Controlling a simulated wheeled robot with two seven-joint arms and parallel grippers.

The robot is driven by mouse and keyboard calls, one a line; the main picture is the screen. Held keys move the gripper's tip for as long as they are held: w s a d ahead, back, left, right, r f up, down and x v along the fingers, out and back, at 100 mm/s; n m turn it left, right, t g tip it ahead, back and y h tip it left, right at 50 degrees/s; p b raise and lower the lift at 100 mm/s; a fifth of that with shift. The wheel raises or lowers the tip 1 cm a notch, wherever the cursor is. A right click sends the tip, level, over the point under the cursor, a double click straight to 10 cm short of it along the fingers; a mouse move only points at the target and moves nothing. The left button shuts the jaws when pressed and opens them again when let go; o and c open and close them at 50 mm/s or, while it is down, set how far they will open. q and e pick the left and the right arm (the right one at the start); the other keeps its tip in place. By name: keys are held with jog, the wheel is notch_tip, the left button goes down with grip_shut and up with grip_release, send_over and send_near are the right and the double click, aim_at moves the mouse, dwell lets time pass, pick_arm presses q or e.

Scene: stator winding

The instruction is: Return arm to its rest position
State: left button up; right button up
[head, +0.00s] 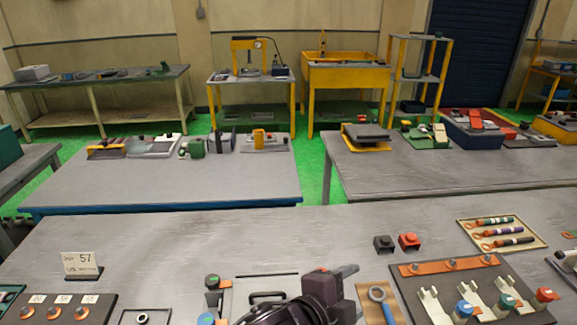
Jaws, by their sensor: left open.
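My left gripper (351,290) is at the bottom centre of the head view, above the front grey workbench (200,240). It is dark, with its fingers spread and pointing right, and nothing shows between them. Part of my dark left arm (285,312) shows at the bottom edge; the rest is cut off. My right gripper is not in view.
A dark fixture with an orange bar (450,266) and coloured knobs stands right of the gripper. A tray (534,243) holds coiled-end tools. A "57" sign (79,263) is at left. The bench's centre-left is clear.

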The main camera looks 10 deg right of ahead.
pick_arm(q)
jog(key=a+f+n+y, duration=0.35)
jog(key=a+n, duration=0.25)
jog(key=a, duration=0.3)
jog(key=a+f+n+y, duration=0.2)
jog(key=a+f+n, duration=0.35)
jog(key=a, duration=0.35)
jog(key=s+a+f+n+g+y, duration=0.2)
jog(key=s+a+f+n, duration=0.25)
jog(key=a, duration=0.35)
jog(key=s+a+f+n+g+y, duration=0.3)
jog(key=s+a+f+n, duration=0.15)
jog(key=a, duration=0.45)
notch_tip(320, 180, down, 33)
jog(key=s+b, duration=0.2)
jog(key=b, duration=0.5)
jog(key=s+a+f+g+b, duration=0.1)
jog(key=s+f+b, duration=0.1)
jog(key=s+f, duration=0.8)
jog(key=s+a+f+g+b, duration=0.1)
jog(key=s+a+f+b, duration=0.1)
jog(key=s+f, duration=0.8)
notch_tip(320, 180, down, 5)
jog(key=shift+s+r+b, duration=0.1)
jog(key=shift+s+b, duration=0.05)
jog(key=shift+b, duration=0.4)
